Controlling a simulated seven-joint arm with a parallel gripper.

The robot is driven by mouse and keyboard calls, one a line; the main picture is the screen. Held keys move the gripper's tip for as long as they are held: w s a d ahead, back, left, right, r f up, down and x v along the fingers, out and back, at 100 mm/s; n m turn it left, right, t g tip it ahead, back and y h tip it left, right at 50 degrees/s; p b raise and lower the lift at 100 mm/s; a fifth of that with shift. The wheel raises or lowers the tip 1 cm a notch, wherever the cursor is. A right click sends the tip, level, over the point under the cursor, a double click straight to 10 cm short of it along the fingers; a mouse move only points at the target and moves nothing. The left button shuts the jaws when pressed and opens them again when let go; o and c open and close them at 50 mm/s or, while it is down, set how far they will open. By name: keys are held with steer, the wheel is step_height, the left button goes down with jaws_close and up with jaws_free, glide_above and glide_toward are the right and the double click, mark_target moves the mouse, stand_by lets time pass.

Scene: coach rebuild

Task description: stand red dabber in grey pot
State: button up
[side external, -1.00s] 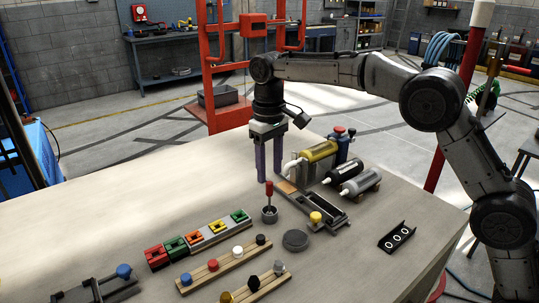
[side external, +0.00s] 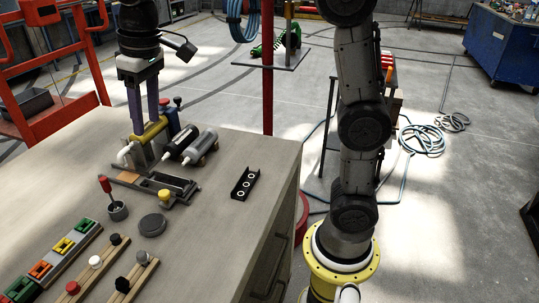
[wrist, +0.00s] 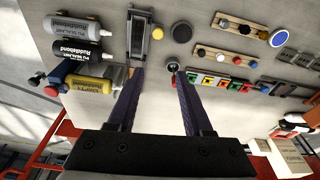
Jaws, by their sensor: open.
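The red dabber (side external: 104,186) stands in the small grey pot (side external: 118,211), handle up and leaning slightly left in the side view. Its lower end is hidden inside the pot. In the wrist view the pot (wrist: 173,66) shows beside the right fingertip; the dabber's red is hard to make out there. My gripper (side external: 146,130) is open and empty, its fingers pointing down behind the dabber, apart from it, near the yellow sealant tube (side external: 156,130). Both fingers also show in the wrist view (wrist: 157,72), with bare table between the tips.
Black and grey tubes (side external: 190,145) lie right of the yellow one. A dark tray fixture (side external: 178,191) with a yellow knob is in front of them. A grey disc (side external: 152,225) lies right of the pot. Coloured blocks and peg racks fill the near left.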

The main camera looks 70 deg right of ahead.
steer(key=s+d+f+t, duration=0.1)
steer(key=s+d+f, duration=0.2)
steer(key=s, duration=0.8)
steer(key=s+d+f+m+t, duration=0.1)
steer(key=s+f, duration=0.4)
steer(key=s, duration=0.7)
steer(key=shift+d+f+t, duration=0.2)
steer(key=shift+d+t, duration=0.6)
steer(key=shift+d, duration=0.15)
